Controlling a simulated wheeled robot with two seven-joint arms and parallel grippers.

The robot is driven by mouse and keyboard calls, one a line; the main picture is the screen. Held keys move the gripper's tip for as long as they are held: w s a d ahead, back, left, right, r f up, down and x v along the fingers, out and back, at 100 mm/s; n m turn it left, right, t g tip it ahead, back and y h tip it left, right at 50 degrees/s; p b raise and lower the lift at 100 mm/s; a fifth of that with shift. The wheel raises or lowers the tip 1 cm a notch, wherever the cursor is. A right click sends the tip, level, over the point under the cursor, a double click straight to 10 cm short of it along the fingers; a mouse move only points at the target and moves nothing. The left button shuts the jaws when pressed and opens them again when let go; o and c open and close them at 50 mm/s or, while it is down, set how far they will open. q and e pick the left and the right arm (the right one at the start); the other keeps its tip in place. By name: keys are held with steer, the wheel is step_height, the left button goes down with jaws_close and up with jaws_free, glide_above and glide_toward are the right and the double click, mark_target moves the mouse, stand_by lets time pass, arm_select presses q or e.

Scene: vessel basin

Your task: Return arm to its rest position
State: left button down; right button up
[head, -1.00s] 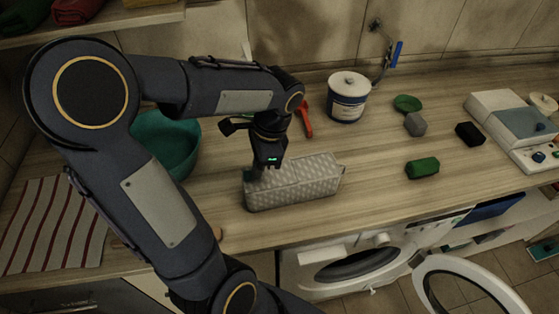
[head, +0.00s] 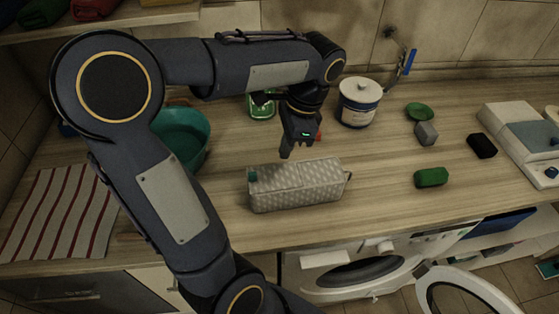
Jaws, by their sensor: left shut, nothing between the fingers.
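My left arm comes in from the left and spans the counter. Its gripper (head: 286,154) hangs above and just behind the grey patterned basket (head: 310,190), apart from it, with the fingers together and empty. A small teal item (head: 253,175) shows at the basket's left end. My right gripper is not in view.
A teal bowl (head: 196,135) and a striped cloth (head: 62,215) lie left, partly behind my arm. A white-and-blue canister (head: 358,103) stands behind right. A green block (head: 431,177), a grey block (head: 426,133) and a black block (head: 482,146) lie right. The washer door (head: 470,292) hangs open below.

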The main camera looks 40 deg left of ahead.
arm_select(q)
steer(key=shift+v, duration=1.7)
